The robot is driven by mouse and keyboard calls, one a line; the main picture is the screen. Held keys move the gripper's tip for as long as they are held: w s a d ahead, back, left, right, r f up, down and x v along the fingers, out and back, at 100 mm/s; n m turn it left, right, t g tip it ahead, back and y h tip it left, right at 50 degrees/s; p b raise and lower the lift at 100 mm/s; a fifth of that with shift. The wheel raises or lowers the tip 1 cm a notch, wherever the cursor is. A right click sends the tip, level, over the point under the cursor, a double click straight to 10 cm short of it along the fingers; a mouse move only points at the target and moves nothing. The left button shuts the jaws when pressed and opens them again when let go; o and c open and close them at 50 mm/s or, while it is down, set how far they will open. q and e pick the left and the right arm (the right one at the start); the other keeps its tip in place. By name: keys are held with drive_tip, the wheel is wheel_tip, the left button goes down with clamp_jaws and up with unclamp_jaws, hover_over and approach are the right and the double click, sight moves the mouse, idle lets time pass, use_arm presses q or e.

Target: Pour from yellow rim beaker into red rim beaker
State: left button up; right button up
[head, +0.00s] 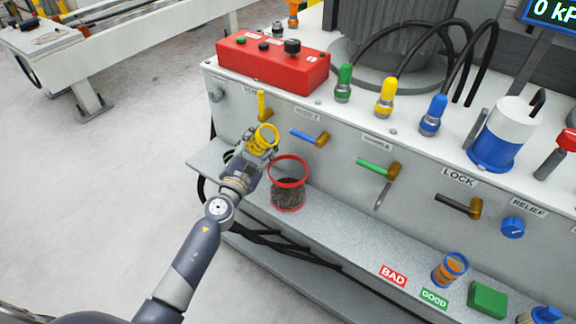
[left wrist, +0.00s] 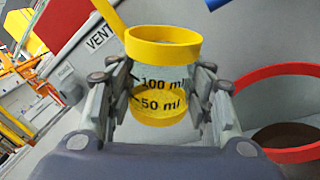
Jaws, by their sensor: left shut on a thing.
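My left gripper (head: 257,150) is shut on the yellow rim beaker (head: 267,131), a clear cup with a yellow rim. In the left wrist view the beaker (left wrist: 164,44) sits between the fingers, with 100 ml and 50 ml marks and yellow at its bottom; I cannot tell whether that is liquid or the base. It looks roughly upright, any slight tilt being hard to judge. The red rim beaker (head: 288,184) stands on the grey shelf, right of and lower than the held beaker, apart from it. Its dark contents also show in the left wrist view (left wrist: 290,138). My right gripper is out of view.
The bench's front wall carries a yellow lever (head: 262,104), a blue lever (head: 305,136) and a green lever (head: 377,168) close behind the beakers. An orange-filled, blue-rimmed beaker (head: 450,269) and a green block (head: 487,300) stand farther right. The shelf (head: 340,238) between is clear.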

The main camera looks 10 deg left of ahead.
use_arm(q)
drive_tip(key=n, duration=0.1)
drive_tip(key=a+n, duration=0.1)
drive_tip(key=a+f+n+p, duration=0.1)
drive_tip(key=shift+w+f+g, duration=0.1)
drive_tip(key=shift+w+g, duration=0.2)
drive_tip(key=shift+a+f+n, duration=0.15)
drive_tip(key=shift+f+n, duration=0.1)
drive_tip(key=shift+n, duration=0.15)
drive_tip(key=f+n+b, duration=0.1)
drive_tip(key=a+f+b, duration=0.1)
drive_tip(key=f, duration=0.1)
drive_tip(key=shift+w+f+n, duration=0.2)
drive_tip(key=shift+f+n, duration=0.1)
drive_tip(key=shift+n, duration=0.1)
drive_tip(key=shift+w+a+r+n+g+p, duration=0.15)
drive_tip(key=shift+a+r+n+g+p, duration=0.35)
drive_tip(key=shift+n+p, duration=0.65)
drive_tip(key=shift+r+p, duration=1.5)
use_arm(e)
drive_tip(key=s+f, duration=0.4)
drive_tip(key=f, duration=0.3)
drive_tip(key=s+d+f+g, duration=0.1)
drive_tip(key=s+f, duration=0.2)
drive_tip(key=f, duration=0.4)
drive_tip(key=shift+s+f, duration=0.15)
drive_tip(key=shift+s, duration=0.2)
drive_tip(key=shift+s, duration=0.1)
